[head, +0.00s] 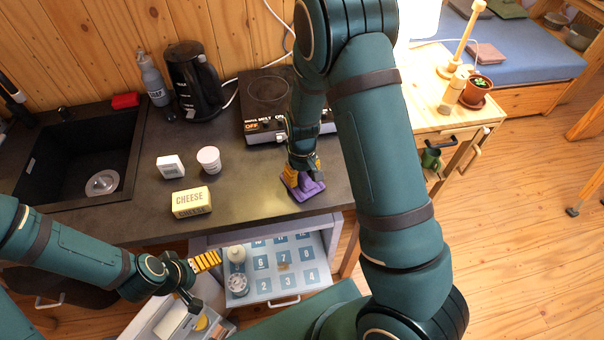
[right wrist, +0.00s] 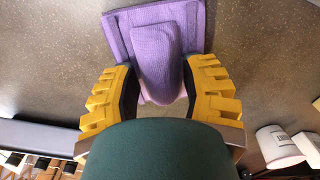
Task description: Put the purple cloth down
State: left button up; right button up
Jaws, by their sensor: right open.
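The purple cloth (head: 304,187) lies folded on the dark counter near its front right edge. In the right wrist view the cloth (right wrist: 162,50) lies flat on the counter, with a raised fold between my fingers. My right gripper (head: 302,170) is just above the cloth, pointing down. Its yellow fingers (right wrist: 160,95) stand open on either side of the fold, with gaps showing. My left gripper (head: 200,280) is low at the left, near the open drawer, and its fingers look apart with nothing clearly between them.
A hot plate (head: 268,92) stands behind the cloth. A cheese block (head: 191,202), a white cup (head: 209,159) and a small white box (head: 170,166) stand to the left. An open drawer (head: 315,285) with numbered squares juts out below the counter.

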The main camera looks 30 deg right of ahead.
aim_at(302, 174)
notch_tip(302, 174, up, 12)
jog(key=p, duration=0.1)
jog(key=shift+s, duration=0.1)
dwell(0.7)
